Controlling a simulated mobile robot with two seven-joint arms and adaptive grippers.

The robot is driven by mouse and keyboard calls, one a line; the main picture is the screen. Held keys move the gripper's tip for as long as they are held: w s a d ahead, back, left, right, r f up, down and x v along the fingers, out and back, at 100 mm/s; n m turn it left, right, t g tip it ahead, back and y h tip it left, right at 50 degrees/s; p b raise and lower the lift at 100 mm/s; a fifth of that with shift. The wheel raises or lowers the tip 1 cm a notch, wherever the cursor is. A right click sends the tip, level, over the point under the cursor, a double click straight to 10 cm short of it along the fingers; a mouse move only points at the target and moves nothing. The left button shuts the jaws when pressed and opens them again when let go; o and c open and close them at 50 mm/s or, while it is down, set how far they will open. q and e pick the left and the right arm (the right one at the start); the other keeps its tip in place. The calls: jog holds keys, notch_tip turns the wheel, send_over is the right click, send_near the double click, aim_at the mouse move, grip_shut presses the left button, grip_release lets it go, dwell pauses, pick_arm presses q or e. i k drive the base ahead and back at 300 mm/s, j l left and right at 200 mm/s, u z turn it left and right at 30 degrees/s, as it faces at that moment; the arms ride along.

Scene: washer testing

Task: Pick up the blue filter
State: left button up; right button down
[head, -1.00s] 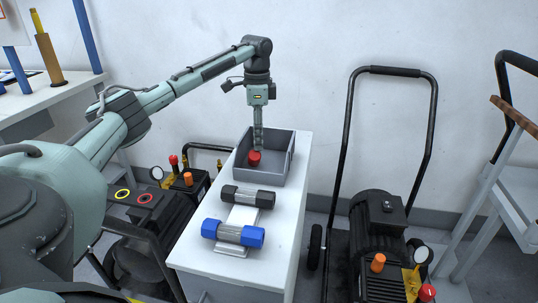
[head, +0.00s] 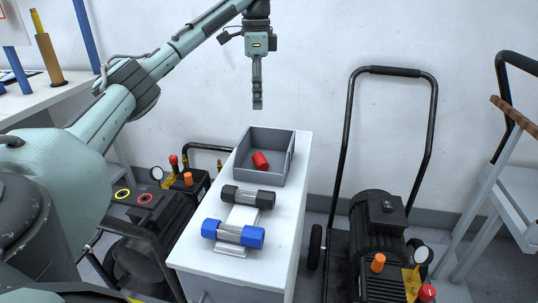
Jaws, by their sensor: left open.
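The blue filter (head: 233,233) has blue ends and a clear middle. It lies on its side on a small stand near the front of the white cabinet top. A black filter (head: 248,197) of the same shape lies just behind it. My left gripper (head: 257,104) is open and empty, pointing down in the air above the grey bin (head: 279,179), well behind and above the blue filter. The gap between its fingers is hard to see from this side. My right gripper is not in view.
A red cylinder (head: 261,160) lies in the grey bin at the back of the white cabinet (head: 285,225). A black pump cart (head: 378,235) with a tall handle stands to the right, another machine (head: 150,215) to the left. The cabinet top right of the filters is clear.

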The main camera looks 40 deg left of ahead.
aim_at(247, 235)
jog(key=k+l, duration=0.2)
jog(key=l, duration=0.2)
jog(key=k+l, duration=0.2)
jog(key=l, duration=0.2)
jog(key=k+l, duration=0.2)
jog(key=l, duration=0.2)
